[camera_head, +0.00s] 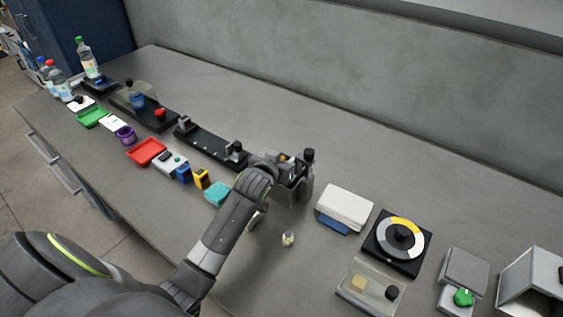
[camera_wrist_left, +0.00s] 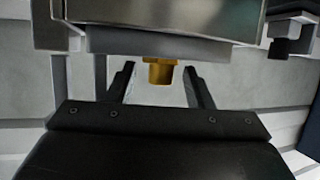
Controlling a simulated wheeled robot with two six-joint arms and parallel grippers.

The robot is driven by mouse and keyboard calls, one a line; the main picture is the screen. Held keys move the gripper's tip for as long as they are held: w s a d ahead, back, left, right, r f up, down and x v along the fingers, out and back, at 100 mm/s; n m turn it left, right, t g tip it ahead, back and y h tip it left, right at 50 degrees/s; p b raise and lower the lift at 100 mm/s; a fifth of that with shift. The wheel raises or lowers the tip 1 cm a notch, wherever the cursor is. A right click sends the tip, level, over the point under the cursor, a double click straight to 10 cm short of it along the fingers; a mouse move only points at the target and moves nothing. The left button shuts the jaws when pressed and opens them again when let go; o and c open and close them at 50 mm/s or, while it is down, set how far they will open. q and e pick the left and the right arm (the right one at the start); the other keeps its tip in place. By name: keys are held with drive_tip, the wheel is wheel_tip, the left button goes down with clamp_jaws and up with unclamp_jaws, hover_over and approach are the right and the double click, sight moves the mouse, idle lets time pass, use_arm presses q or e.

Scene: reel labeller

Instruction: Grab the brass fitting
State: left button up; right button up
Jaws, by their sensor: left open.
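The brass fitting (camera_wrist_left: 160,72) shows in the left wrist view as a short golden cylinder with a wider top. It sits under the lower edge of a grey metal housing (camera_wrist_left: 150,43). My left gripper (camera_wrist_left: 159,80) is open, with one dark finger on each side of the fitting. A gap shows between each finger and the fitting. In the head view my left arm reaches to a dark grey device (camera_head: 296,186) at mid-table, and the wrist hides part of it. I cannot make out the fingertips there. My right gripper is in neither view.
A white block (camera_head: 344,205), a round dial on a black plate (camera_head: 398,241) and a clear tray (camera_head: 368,287) stand to the right. A small vial (camera_head: 288,239) stands in front. Coloured bins, including a red one (camera_head: 147,151), line the left. The table's back strip is clear.

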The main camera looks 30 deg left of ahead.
use_arm(q)
drive_tip(key=shift+w+f, duration=0.15)
drive_tip(key=shift+w, duration=0.25)
clamp_jaws()
